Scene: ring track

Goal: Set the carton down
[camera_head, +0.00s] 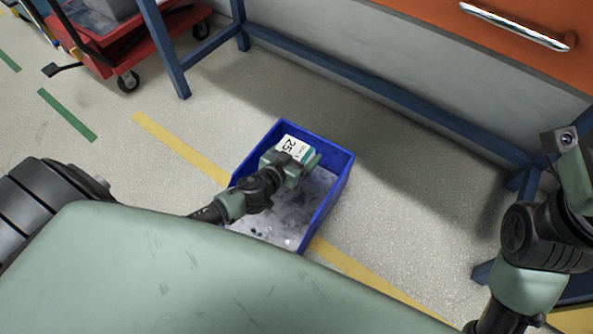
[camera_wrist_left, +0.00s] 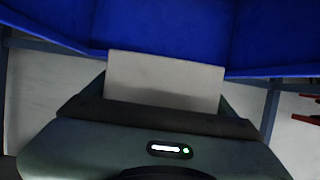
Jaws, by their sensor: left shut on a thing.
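I cannot tell how far the carton is above the bin's bottom. My right arm is at the right edge of the head view; its fingertips are out of frame.
The bin stands on a speckled grey floor across a yellow line (camera_head: 180,148). A blue steel frame (camera_head: 340,72) runs behind it, below an orange drawer front (camera_head: 545,62). A red cart (camera_head: 95,55) stands at upper left. Floor right of the bin is clear.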

